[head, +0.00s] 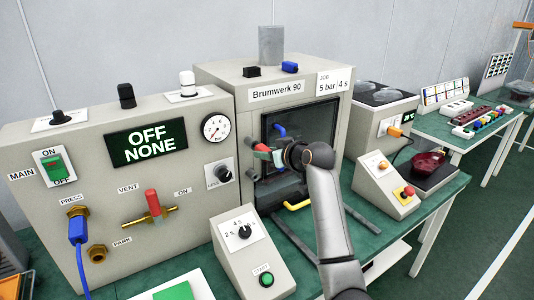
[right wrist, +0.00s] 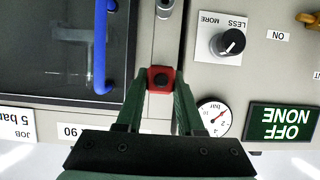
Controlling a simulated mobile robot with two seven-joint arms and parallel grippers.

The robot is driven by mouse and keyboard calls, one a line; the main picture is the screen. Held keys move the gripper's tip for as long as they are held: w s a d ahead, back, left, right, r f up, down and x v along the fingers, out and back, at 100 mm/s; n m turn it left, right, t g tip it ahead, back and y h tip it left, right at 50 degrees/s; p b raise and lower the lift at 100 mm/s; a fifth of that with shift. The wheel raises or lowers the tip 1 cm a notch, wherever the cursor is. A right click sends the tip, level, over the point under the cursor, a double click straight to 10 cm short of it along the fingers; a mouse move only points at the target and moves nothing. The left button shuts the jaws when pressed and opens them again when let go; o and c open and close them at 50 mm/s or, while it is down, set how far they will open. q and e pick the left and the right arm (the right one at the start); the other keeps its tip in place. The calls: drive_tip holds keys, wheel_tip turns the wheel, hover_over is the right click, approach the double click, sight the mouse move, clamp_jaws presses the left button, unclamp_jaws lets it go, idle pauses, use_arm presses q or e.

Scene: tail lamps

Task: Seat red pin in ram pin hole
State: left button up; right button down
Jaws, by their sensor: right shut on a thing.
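My right gripper (head: 267,152) is in front of the left edge of the press door on the Brumwerk 90 machine. In the right wrist view, its green jaws (right wrist: 161,84) are shut on the red pin (right wrist: 161,76), whose square red head with a dark round centre shows between the fingertips. The red pin also shows as a small red piece (head: 260,148) in the head view. A round grey metal fitting (right wrist: 165,8) is at the top edge of the wrist view, apart from the pin; I cannot tell whether it is the ram pin hole. My left gripper is not in view.
The dark door window (head: 300,130) has a blue handle (right wrist: 101,45) close beside the jaws. A yellow handle (head: 298,205) is lower down. A LESS/MORE knob (head: 222,173) and a gauge (head: 215,127) are to the left. A START box (head: 250,255) stands in front.

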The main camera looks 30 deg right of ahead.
drive_tip(key=shift+w, duration=0.15)
idle(0.5)
drive_tip(key=shift+w, duration=0.8)
drive_tip(key=shift+c, duration=2.2)
unclamp_jaws()
drive_tip(key=shift+s, duration=0.1)
drive_tip(key=a+b+v, duration=0.1)
drive_tip(key=v, duration=1.1)
drive_tip(key=shift+s+d, duration=0.2)
drive_tip(key=shift+d, duration=0.2)
drive_tip(key=shift+r, duration=0.15)
